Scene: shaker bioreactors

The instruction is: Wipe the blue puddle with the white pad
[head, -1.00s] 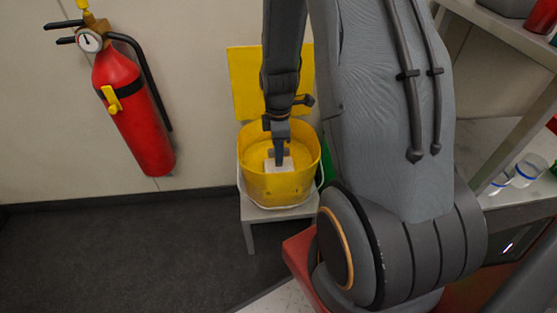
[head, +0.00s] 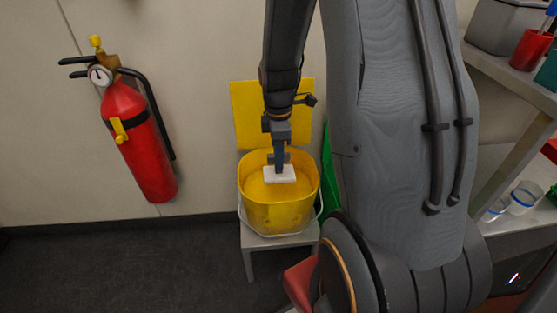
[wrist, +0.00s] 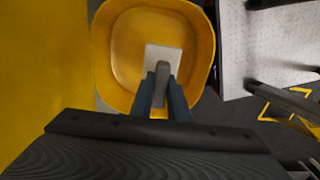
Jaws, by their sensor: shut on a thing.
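The white pad (head: 280,174) is a flat square with a grey grip on top, seen clearly in the wrist view (wrist: 168,57). My gripper (head: 279,160) is shut on the pad's grip and points down. It also shows in the wrist view (wrist: 161,85). The pad is over the mouth of a yellow bucket (head: 280,215); in the wrist view the bucket (wrist: 105,60) surrounds it. I cannot tell whether the pad touches anything inside. No blue puddle shows in these frames.
The bucket stands on a small grey stand (head: 250,242), with a yellow lid or panel (head: 243,115) behind it. A red fire extinguisher (head: 138,145) hangs on the wall at left. Shelves with a red cup (head: 530,50) and clear containers (head: 524,197) are at right.

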